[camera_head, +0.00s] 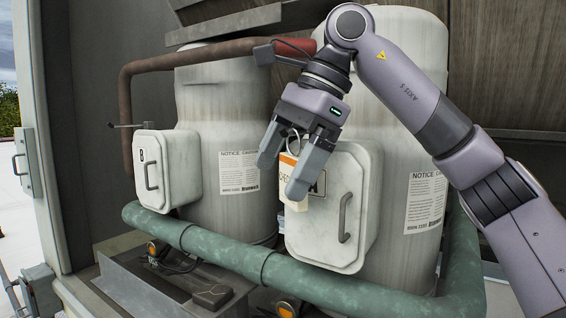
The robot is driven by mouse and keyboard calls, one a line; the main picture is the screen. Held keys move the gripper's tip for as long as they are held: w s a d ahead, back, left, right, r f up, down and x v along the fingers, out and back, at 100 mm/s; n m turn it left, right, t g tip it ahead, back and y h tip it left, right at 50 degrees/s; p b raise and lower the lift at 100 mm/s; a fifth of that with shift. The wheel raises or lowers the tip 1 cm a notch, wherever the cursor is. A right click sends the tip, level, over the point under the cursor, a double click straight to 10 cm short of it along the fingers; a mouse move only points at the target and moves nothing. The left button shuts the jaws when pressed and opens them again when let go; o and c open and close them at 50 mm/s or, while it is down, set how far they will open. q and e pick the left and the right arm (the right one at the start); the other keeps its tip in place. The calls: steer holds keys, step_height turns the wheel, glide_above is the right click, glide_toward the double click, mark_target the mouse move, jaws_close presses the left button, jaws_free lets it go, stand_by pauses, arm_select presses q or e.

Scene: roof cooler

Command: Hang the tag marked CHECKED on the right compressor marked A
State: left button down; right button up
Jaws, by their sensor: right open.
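Two pale cylindrical compressors stand side by side. The right compressor (404,150) carries a white box with a handle (350,240); its black letter plate is partly hidden by my finger, so I cannot read it fully. My right gripper (282,172) is in front of this box's upper left corner, fingers apart and pointing down. A cream tag with an orange top band (288,178) hangs upright between the fingers, its lettering partly covered. A thin loop shows above the tag; I cannot tell what it hangs from. My left gripper is not in view.
The left compressor (215,110) has a similar white box (165,175) with a black mark. A green pipe (215,245) crosses in front, low down. A reddish-brown pipe (150,68) runs behind the gripper. A metal door edge (35,170) stands at left.

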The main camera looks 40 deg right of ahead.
steer(key=shift+f, duration=0.25)
steer(key=p+v, duration=0.1)
steer(key=v, duration=0.6)
steer(key=shift+r, duration=0.3)
